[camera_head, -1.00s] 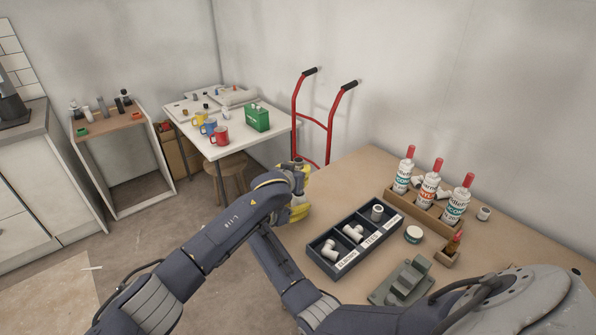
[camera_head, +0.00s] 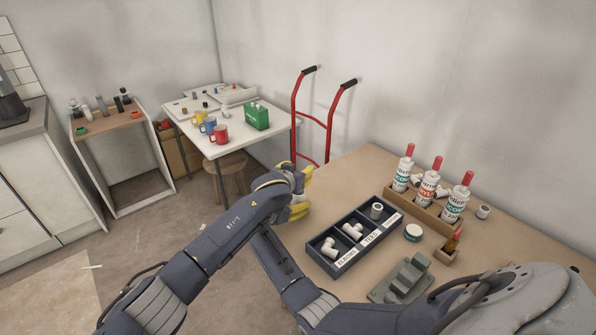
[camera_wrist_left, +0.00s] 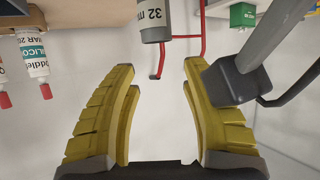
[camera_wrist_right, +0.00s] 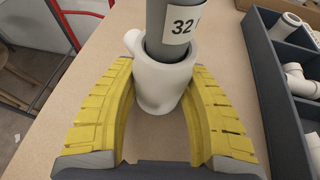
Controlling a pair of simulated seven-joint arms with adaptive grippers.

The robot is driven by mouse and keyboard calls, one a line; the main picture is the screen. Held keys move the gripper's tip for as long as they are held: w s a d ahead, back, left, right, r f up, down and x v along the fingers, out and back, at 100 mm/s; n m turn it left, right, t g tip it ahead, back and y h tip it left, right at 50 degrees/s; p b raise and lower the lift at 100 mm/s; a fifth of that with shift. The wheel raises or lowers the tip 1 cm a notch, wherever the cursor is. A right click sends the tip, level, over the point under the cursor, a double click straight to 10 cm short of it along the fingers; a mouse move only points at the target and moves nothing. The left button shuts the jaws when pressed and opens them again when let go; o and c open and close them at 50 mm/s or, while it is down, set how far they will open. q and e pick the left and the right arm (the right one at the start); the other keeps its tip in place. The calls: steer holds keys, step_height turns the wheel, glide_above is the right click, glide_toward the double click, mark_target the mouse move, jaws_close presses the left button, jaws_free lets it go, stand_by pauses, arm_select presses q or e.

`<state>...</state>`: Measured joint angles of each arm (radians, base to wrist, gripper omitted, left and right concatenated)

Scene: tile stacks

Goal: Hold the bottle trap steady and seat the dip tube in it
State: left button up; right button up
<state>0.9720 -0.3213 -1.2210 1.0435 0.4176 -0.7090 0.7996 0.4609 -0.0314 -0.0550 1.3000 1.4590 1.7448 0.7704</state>
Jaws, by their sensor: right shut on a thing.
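The white bottle trap (camera_wrist_right: 158,92) stands on the tabletop in the right wrist view, between the yellow fingers of my right gripper (camera_wrist_right: 158,85), which is shut on it. The grey dip tube (camera_wrist_right: 171,22), with a white "32" label, stands in the trap's mouth; its lower end is hidden inside. In the left wrist view the tube's end (camera_wrist_left: 154,33) is beyond the fingertips of my left gripper (camera_wrist_left: 157,75). In the head view my left gripper (camera_head: 306,172) is above my right (camera_head: 299,210); the trap is hidden there.
A dark divided tray (camera_head: 322,262) with white fittings is right of the grippers. Behind it, capped bottles (camera_head: 428,188) stand in a wooden rack. A grey-green device (camera_head: 403,280) and a small white tub (camera_head: 413,232) are nearby. A red hand truck (camera_head: 328,125) stands by the wall.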

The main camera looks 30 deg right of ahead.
arm_select(q)
steer(key=shift+a+f, duration=0.25)
steer(key=shift+f, duration=0.2)
steer(key=shift+r, duration=0.55)
steer(key=v, duration=1.2)
steer(key=shift+d+r, duration=0.2)
steer(key=shift+r, duration=0.15)
arm_select(e)
steer(key=o, duration=1.3)
steer(key=shift+v, duration=3.7)
